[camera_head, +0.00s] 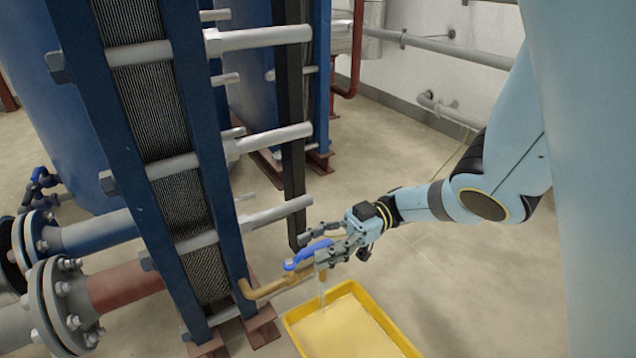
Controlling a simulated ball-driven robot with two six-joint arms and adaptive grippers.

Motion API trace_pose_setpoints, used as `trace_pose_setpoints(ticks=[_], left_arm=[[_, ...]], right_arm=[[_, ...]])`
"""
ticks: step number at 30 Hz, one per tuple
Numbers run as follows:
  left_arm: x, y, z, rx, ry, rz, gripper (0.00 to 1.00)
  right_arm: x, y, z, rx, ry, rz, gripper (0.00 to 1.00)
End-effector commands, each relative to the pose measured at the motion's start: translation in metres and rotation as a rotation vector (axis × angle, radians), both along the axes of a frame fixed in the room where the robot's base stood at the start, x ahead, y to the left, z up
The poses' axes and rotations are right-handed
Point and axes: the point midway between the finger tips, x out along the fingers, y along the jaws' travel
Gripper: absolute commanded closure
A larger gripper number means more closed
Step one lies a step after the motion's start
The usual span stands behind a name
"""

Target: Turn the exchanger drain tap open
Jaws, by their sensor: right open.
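The exchanger drain tap has a brass pipe (262,290) that comes out low from the plate exchanger and a blue lever (308,254) on top. My right gripper (313,248) is open at the tap, with its fingers on either side of the blue lever. I cannot tell whether the fingers touch the lever. The fingers partly hide the tap body. A thin pale streak, which looks like running water, hangs below the tap's outlet over a yellow tray (374,306). My left gripper is not in view.
The plate exchanger's blue frame (205,150) stands left of the tap, with grey tie bars (262,38) sticking out above it. A dark upright post (292,180) is just behind the gripper. Flanged pipes (60,300) are at lower left. The floor on the right is clear.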

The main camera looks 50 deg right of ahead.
Motion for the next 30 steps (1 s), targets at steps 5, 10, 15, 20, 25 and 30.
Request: trace_pose_setpoints(ticks=[5,10,15,20,25,30], left_arm=[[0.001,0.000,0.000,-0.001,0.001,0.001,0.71],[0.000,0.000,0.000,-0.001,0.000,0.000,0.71],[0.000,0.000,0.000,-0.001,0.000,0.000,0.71],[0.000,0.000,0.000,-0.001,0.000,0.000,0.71],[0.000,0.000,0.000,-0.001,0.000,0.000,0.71],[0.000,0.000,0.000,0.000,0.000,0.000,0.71]], right_arm=[[0.000,-0.001,0.003,-0.002,0.000,0.002,0.57],[-0.002,-0.001,0.018,-0.004,-0.002,0.004,0.57],[-0.002,-0.001,0.045,-0.003,-0.001,0.005,0.57],[-0.001,0.000,0.071,-0.002,0.000,0.004,0.57],[0.000,-0.001,0.092,-0.002,0.000,0.002,0.57],[0.000,0.000,0.100,0.000,0.001,0.000,0.57]])
